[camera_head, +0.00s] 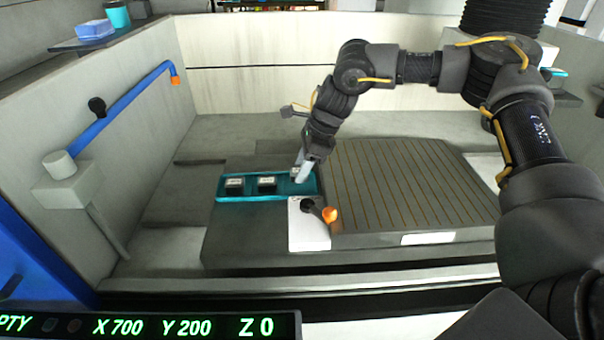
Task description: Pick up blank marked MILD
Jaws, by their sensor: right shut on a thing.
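A teal tray (222,190) lies on the machine bed. Two dark blanks with pale labels sit in it: the left blank (235,183) and the middle blank (267,182). The labels are too small to read, so I cannot tell which is marked MILD. My right gripper (297,176) reaches down to the right end of the tray and is shut on a blank (295,171) there, mostly hidden by the fingers. I cannot tell whether this blank is clear of the tray. My left gripper is not in view.
A grooved plate (410,185) lies right of the tray. A blue pipe (120,105) runs along the left wall. A readout bar (180,326) crosses the lower left.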

